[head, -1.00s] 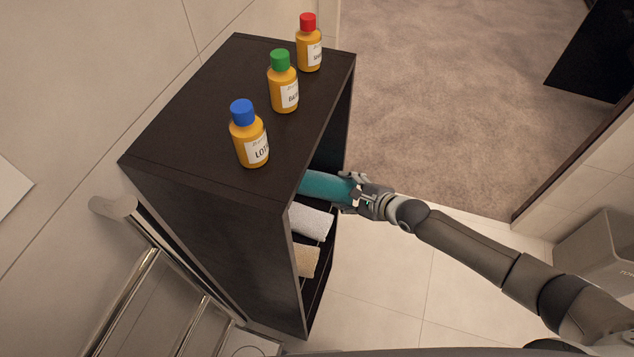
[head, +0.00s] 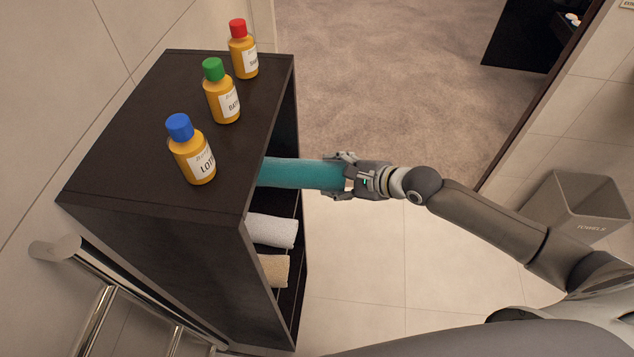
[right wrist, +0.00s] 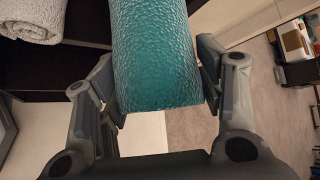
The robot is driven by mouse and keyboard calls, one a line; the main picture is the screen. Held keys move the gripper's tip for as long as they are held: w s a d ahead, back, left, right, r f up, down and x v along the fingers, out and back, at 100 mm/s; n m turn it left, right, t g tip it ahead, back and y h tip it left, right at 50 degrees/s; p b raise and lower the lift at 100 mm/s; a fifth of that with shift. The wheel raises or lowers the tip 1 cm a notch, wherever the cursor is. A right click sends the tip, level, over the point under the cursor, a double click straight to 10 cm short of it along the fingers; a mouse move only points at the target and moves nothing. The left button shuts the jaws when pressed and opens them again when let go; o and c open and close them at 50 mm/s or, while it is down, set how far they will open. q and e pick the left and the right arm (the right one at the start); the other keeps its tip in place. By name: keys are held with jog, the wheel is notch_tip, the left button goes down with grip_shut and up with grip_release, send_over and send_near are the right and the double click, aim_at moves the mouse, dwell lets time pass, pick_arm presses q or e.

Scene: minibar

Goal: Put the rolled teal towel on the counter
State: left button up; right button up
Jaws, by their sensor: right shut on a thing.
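The rolled teal towel (head: 298,173) sticks out of the open side of the dark shelf unit (head: 170,235), its inner end hidden under the top board. My right gripper (head: 345,175) is shut on its outer end. In the right wrist view the teal towel (right wrist: 155,55) lies between the two fingers (right wrist: 158,95), with its near end toward the camera. My left gripper is not in view. No counter can be made out for certain.
A white rolled towel (head: 272,231) and a beige one (head: 273,269) lie on lower shelves. Blue-capped (head: 191,152), green-capped (head: 221,93) and red-capped (head: 243,50) bottles stand on top of the unit. A metal rail (head: 110,285) is at left, a grey bin (head: 575,205) at right.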

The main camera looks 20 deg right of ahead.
jog(key=s+d+r+b, duration=0.1)
jog(key=s+d+r, duration=0.2)
jog(key=d, duration=0.3)
jog(key=shift+s, duration=0.15)
